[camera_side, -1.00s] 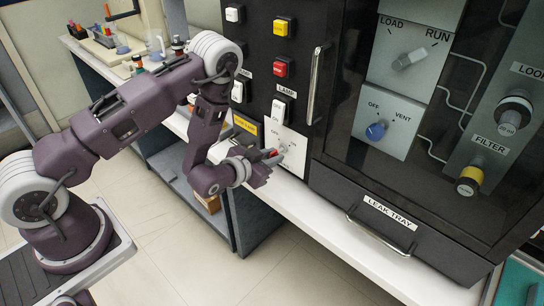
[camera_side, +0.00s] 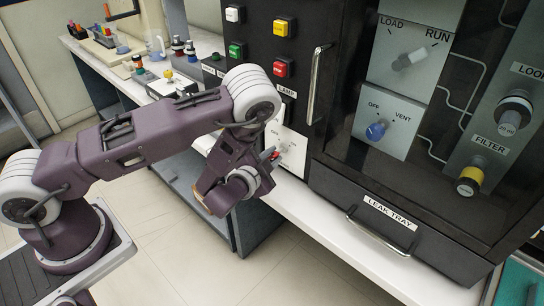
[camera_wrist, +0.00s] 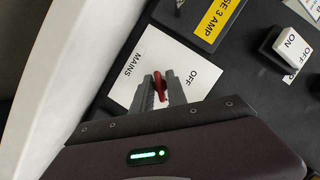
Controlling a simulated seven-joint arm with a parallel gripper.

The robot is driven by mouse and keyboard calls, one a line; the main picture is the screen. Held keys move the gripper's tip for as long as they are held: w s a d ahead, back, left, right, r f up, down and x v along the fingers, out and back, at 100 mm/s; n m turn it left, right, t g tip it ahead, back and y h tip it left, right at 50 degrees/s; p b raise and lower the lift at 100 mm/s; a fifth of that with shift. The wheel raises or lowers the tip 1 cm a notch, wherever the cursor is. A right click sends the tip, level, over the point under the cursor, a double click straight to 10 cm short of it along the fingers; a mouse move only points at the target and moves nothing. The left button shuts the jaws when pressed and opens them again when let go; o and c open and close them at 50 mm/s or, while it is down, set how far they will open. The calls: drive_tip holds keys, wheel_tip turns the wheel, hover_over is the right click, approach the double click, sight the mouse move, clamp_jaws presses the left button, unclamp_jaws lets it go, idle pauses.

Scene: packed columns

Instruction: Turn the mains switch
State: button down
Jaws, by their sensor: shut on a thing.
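The mains switch is a small red knob (camera_wrist: 159,86) on a white plate (camera_wrist: 133,62) marked MAINS and OFF, in the middle of the wrist view. My gripper (camera_wrist: 160,92) is shut on the knob, one grey finger on each side. In the side view my gripper (camera_side: 271,157) is at the white plate (camera_side: 292,148), low on the black cabinet front, and a bit of red shows at its tips. The fingers and palm hide part of the plate, and the knob's exact pointing direction is hard to tell.
A white ON rocker (camera_wrist: 288,48) and a yellow fuse label (camera_wrist: 214,20) sit close to the plate. A vertical handle (camera_side: 317,85) stands out from the cabinet above right. The blue OFF/VENT knob (camera_side: 376,131) is farther right. The white bench (camera_side: 325,222) runs beneath.

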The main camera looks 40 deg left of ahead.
sight(270, 158)
idle(0.4)
drive_tip(key=c, duration=1.5)
unclamp_jaws()
drive_tip(key=shift+o, duration=0.2)
drive_tip(key=v, duration=0.7)
drive_tip(key=shift+d, duration=0.1)
